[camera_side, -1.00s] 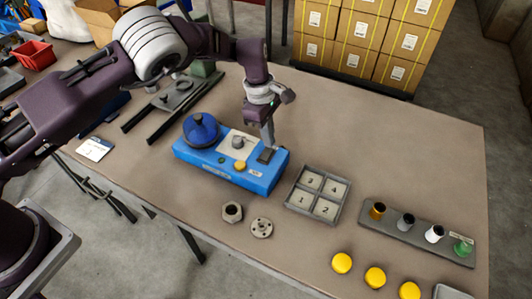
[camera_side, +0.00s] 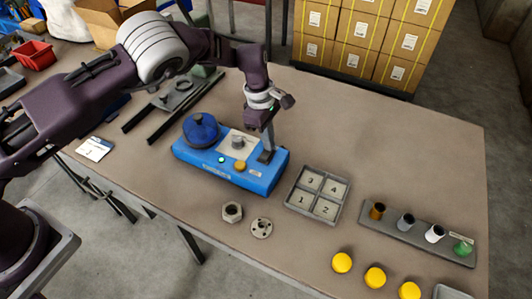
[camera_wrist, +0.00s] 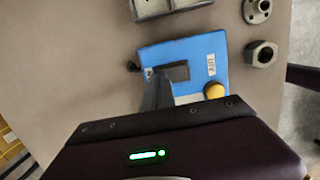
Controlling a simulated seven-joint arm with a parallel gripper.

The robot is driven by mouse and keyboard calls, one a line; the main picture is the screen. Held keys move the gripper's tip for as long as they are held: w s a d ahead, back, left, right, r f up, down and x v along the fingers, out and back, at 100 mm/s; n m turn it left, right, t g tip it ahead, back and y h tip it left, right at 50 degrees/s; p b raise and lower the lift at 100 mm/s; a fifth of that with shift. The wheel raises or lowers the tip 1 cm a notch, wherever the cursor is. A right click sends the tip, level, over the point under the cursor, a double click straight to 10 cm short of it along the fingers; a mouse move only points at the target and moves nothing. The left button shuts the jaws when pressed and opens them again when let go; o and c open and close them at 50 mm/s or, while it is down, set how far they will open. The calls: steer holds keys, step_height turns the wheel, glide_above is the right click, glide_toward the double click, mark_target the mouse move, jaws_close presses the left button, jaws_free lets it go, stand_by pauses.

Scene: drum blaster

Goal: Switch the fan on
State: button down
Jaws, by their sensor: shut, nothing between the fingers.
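The blue machine box (camera_side: 207,173) sits on the table with a round blue drum (camera_side: 201,130) on its left end. A grey knob (camera_side: 238,141) stands on a pale plate in its middle. A yellow button (camera_side: 240,166) and a small bright pale lamp (camera_side: 221,159) are on its front. A dark switch (camera_wrist: 176,72) is at its right end. My gripper (camera_side: 267,150) is shut and empty, pointing down with its tips at the dark switch. The fingers partly hide the switch, so I cannot tell contact or its exact position.
A numbered four-part tray (camera_side: 288,203) lies right of the box. A hex nut (camera_side: 232,212) and a round flange (camera_side: 261,228) lie in front. A grey rack (camera_side: 405,232) and yellow discs (camera_side: 375,277) are at the right. The table's back right is clear.

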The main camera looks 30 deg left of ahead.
steer(key=shift+r, duration=3.05)
steer(key=shift+r, duration=0.1)
step_height(320, 180, up, 7)
steer(key=m, duration=0.1)
glide_above(259, 149)
steer(key=s+a+r+m+t+h, duration=0.1)
steer(key=s+a+r+m, duration=0.25)
steer(key=s+r, duration=0.35)
steer(key=s+a+r+m+t, duration=0.15)
steer(key=s+a+r, duration=0.25)
steer(key=r, duration=0.5)
steer(key=s+a+m+t+y, duration=0.1)
steer(key=s+a+m, duration=0.2)
steer(key=s, duration=0.9)
steer(key=s+a+r+m+t+y, duration=0.1)
steer(key=s+a+m+t, duration=0.1)
steer(key=s+m, duration=0.7)
steer(key=s+a, duration=0.1)
steer(key=s, duration=0.2)
steer(key=shift+s+a+r+y, duration=0.2)
steer(key=shift+y, duration=0.2)
